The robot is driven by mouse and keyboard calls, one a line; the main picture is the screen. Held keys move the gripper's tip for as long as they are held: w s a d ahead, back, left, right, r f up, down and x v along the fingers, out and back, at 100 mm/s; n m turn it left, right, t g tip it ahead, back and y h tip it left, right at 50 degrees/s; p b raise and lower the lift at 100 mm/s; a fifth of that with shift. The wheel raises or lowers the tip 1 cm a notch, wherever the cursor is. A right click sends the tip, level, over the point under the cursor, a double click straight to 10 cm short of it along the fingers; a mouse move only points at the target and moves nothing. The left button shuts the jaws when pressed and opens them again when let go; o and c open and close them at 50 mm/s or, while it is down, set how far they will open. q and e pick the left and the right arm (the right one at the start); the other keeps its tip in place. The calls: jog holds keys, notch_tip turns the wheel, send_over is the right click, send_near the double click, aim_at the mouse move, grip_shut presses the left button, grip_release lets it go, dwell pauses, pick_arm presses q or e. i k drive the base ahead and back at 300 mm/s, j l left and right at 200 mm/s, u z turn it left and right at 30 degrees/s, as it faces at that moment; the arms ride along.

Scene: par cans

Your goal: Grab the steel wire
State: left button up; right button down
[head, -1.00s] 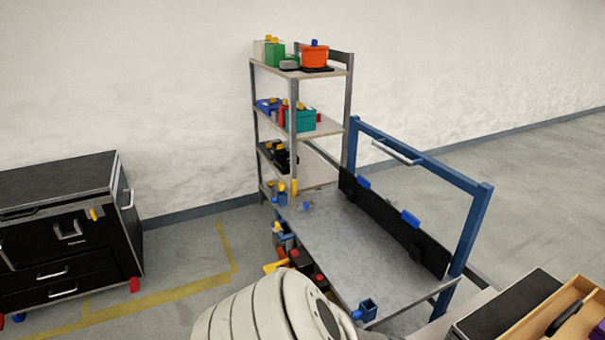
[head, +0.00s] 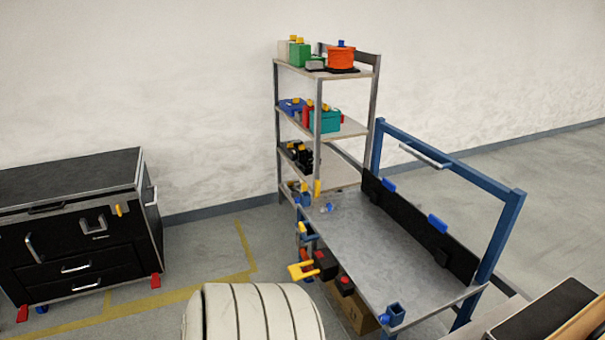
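I cannot make out a steel wire anywhere in the head view. Small items are on the shelf rack (head: 373,105), including an orange pot-like container (head: 341,60) and a green box (head: 299,54) on top, and a teal box (head: 326,121) on the shelf below. Dark items with yellow parts (head: 299,153) sit lower and are too small to name. Neither of my grippers is in view. A pale ribbed rounded part, probably of my own arm, fills the bottom middle and hides the floor there.
A grey worktable (head: 375,245) with a blue frame (head: 450,170) stands before the rack. Yellow and red-black tools (head: 303,270) are at its left edge, with a cardboard box (head: 355,311) below. A black drawer cabinet (head: 75,225) stands left.

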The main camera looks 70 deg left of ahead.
aim_at(329, 207)
jog(key=j+u, duration=0.1)
jog(key=u, duration=0.35)
jog(key=i+u, duration=0.1)
jog(key=u, duration=0.35)
jog(key=j+u, duration=0.1)
jog(key=u, duration=0.35)
jog(key=i+u, duration=0.1)
jog(key=u, duration=0.8)
jog(key=i+j+z, duration=0.1)
jog(key=z, duration=0.45)
jog(key=i+j+z, duration=0.2)
jog(key=j, duration=0.25)
jog(key=i+j+z, duration=0.2)
jog(key=j, duration=0.25)
jog(key=j+z, duration=0.2)
jog(key=j, duration=0.25)
jog(key=i+j+z, duration=0.2)
jog(key=j, duration=0.3)
jog(key=k+l, duration=0.05)
jog(key=k, duration=0.05)
